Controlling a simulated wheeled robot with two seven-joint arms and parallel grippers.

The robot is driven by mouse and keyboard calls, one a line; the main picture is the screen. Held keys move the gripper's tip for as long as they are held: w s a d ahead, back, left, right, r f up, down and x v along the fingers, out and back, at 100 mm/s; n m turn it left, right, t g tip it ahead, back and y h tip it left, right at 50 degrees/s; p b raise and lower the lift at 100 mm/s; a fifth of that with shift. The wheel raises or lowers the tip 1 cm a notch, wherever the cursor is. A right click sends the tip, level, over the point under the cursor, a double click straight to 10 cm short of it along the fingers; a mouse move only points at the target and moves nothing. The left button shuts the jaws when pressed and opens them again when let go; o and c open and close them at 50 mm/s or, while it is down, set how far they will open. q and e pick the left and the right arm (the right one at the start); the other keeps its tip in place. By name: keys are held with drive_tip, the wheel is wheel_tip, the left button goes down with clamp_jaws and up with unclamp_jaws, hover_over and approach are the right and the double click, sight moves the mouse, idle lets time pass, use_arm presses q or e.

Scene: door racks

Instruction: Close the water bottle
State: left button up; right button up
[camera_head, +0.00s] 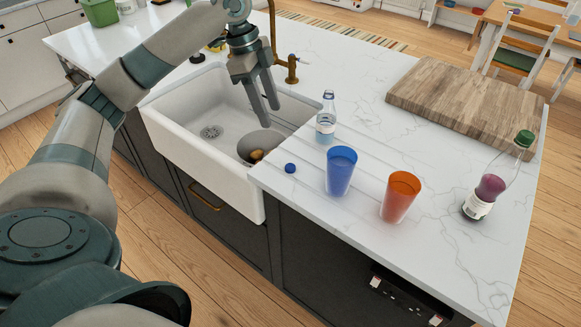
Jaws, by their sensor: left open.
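The clear water bottle (326,124) with a pale label stands upright on the white countertop, just right of the sink. A small blue cap (290,168) lies on the counter near the sink's right edge, apart from the bottle. My left gripper (269,114) reaches in over the sink with its fingers pointing down. It is open and empty, left of the bottle and above the cap in the picture. My right gripper is not in view.
The white sink (165,122) holds a grey bowl (250,142) with something yellowish in it. A blue cup (340,172), an orange cup (399,197) and a green-capped bottle (497,180) stand to the right. A wooden board (465,100) lies behind them. A brass faucet (291,68) rises behind the sink.

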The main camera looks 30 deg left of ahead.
use_arm(q)
drive_tip(key=p, duration=0.3)
approach(290, 166)
drive_tip(key=shift+x, duration=1.15)
drive_tip(key=shift+s+d+p, duration=0.15)
drive_tip(key=shift+d+p, duration=0.05)
drive_tip(key=shift+p, duration=0.2)
drive_tip(key=shift+f, duration=0.2)
drive_tip(key=p+x, duration=0.2)
drive_tip(key=x, duration=0.2)
drive_tip(key=shift+f+p, duration=0.3)
drive_tip(key=shift+f, duration=0.1)
drive_tip(key=c, duration=1.1)
